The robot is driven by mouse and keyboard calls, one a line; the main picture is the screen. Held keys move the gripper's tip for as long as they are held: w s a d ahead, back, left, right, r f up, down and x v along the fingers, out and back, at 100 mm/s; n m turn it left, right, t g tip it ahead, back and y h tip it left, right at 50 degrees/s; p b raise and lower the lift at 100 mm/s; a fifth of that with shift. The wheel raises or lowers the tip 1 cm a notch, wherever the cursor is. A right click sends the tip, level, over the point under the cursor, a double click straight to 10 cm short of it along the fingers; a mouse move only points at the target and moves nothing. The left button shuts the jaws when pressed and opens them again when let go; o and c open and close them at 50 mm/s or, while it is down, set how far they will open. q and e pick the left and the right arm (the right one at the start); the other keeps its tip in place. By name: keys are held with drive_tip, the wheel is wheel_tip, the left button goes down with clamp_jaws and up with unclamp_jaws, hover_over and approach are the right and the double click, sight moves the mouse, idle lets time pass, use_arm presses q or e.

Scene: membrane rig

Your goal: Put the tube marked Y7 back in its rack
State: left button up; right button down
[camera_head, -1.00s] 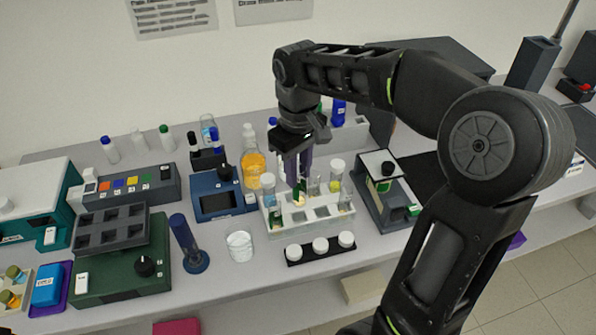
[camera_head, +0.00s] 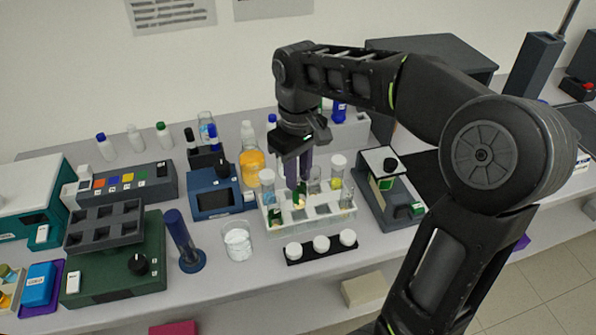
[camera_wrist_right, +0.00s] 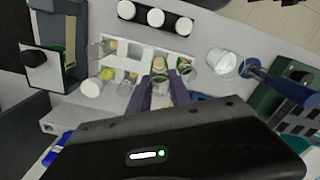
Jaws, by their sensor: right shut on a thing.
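The white tube rack (camera_head: 318,222) stands on the bench right of centre and holds several tubes. It also shows at the top of the right wrist view (camera_wrist_right: 128,64). My right gripper (camera_head: 299,182) points down over the rack's left part. Its two purple-grey fingers (camera_wrist_right: 163,88) are shut on a clear tube (camera_wrist_right: 159,67), which stands between their tips at the rack. I cannot tell from the views whether the tube is fully seated. No Y7 marking is readable; the fingers partly hide the tube in the head view. My left gripper is not in view.
Three white-capped jars (camera_head: 320,244) sit in a black strip in front of the rack. A glass beaker (camera_head: 238,241) and blue stand (camera_head: 185,243) are to the left. An orange-filled bottle (camera_head: 251,167) is close behind left; a dark device (camera_head: 388,190) is close at right.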

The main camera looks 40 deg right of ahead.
sight(298, 197)
drive_tip(key=shift+f+b, duration=2.35)
drive_tip(key=shift+f, duration=1.05)
drive_tip(key=shift+f, duration=0.3)
drive_tip(key=c, duration=1.1)
unclamp_jaws()
wheel_tip(298, 197, up, 6)
drive_tip(key=shift+f+b, duration=0.25)
drive_tip(key=shift+b, duration=0.05)
drive_tip(key=shift+r+p, duration=0.55)
drive_tip(key=shift+r, duration=0.6)
